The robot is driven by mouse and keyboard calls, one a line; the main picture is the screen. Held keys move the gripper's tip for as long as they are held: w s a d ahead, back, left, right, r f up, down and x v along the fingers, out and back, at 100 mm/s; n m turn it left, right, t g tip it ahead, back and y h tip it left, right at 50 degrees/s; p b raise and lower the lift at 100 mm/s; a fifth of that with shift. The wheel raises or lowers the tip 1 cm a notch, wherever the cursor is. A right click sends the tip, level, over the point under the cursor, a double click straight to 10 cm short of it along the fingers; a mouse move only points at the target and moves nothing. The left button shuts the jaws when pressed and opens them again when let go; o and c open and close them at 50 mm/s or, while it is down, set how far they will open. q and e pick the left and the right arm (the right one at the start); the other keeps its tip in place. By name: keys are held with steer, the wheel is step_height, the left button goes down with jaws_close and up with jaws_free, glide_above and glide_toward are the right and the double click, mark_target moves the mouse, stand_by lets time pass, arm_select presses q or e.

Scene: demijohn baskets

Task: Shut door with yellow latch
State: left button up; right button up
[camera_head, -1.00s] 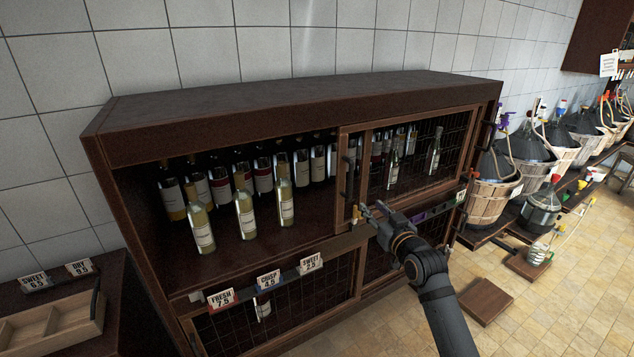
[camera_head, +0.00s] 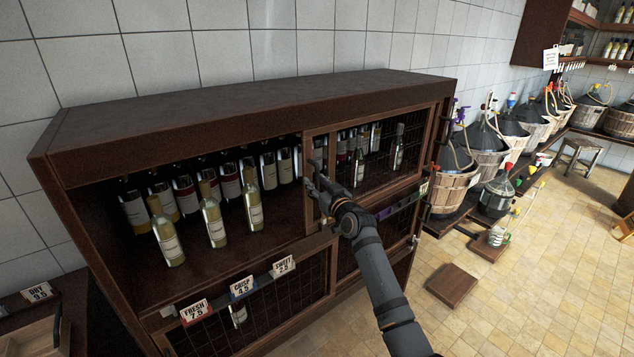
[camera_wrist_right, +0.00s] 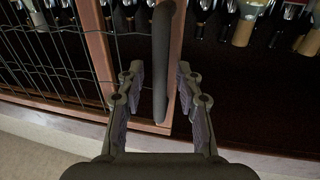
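The upper mesh door (camera_head: 309,172) of the dark wooden cabinet stands slid to the right, overlapping the right-hand mesh panel. The left upper bay is open. A dark vertical handle (camera_wrist_right: 163,60) is on the door's wooden edge frame; in the wrist view it stands between the fingers of my right gripper (camera_wrist_right: 158,85). The fingers are apart, one on each side of the handle, with gaps showing. In the head view my right gripper (camera_head: 316,178) is in front of the door edge. I cannot make out the yellow latch now. My left gripper is out of view.
Wine bottles (camera_head: 213,222) stand in the open bay, some close to its front edge. Price tags (camera_head: 242,287) line the shelf front above a lower mesh door (camera_head: 270,310). Demijohn baskets (camera_head: 448,190) stand at right.

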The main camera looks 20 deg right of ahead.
steer(key=shift+c, duration=0.4)
jaws_close()
steer(key=shift+w+a+f, duration=0.1)
steer(key=shift+f, duration=0.05)
